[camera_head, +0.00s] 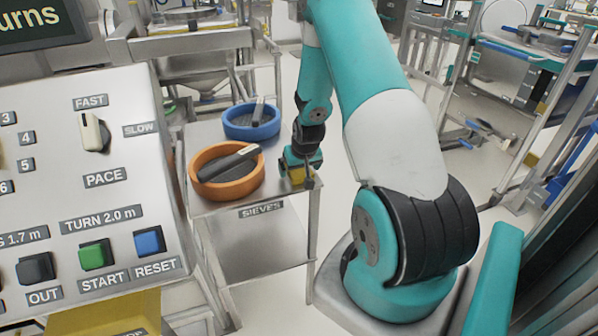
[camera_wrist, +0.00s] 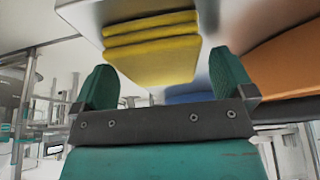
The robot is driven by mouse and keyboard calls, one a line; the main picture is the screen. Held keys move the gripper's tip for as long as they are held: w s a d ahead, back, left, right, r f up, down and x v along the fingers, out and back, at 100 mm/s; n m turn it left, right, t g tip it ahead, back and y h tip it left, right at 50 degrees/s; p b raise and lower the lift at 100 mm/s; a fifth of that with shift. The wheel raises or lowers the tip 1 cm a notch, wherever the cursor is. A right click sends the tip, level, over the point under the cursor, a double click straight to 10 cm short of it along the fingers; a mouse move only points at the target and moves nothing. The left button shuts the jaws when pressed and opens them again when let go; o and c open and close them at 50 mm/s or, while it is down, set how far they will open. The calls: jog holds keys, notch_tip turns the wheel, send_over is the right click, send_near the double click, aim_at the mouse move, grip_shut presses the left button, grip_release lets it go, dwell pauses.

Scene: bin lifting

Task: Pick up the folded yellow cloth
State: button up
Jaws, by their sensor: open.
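The folded yellow cloth (camera_wrist: 150,48) shows in the wrist view as several stacked layers on the metal table top. In the head view only a small part of the cloth (camera_head: 297,177) shows at the table's front right corner, under my gripper (camera_head: 301,165). In the wrist view my gripper (camera_wrist: 165,82) is open, with one teal finger to each side of the cloth. Its left finger overlaps the cloth's edge in the picture; I cannot tell whether it touches. The gripper's jaws are mostly hidden in the head view.
An orange sieve (camera_head: 205,188) with a dark brush lies left of the cloth on the table marked SIEVES (camera_head: 240,208). A blue sieve (camera_head: 238,131) stands behind it. A control panel (camera_head: 90,180) with buttons fills the left.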

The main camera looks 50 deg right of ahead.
jog(key=shift+f, duration=0.25)
jog(key=c, duration=1)
jog(key=shift+o, duration=0.2)
jog(key=shift+r, duration=0.15)
notch_tip(320, 180, up, 20)
jog(key=shift+r, duration=0.15)
jog(key=shift+o, duration=0.4)
jog(key=shift+s, duration=0.1)
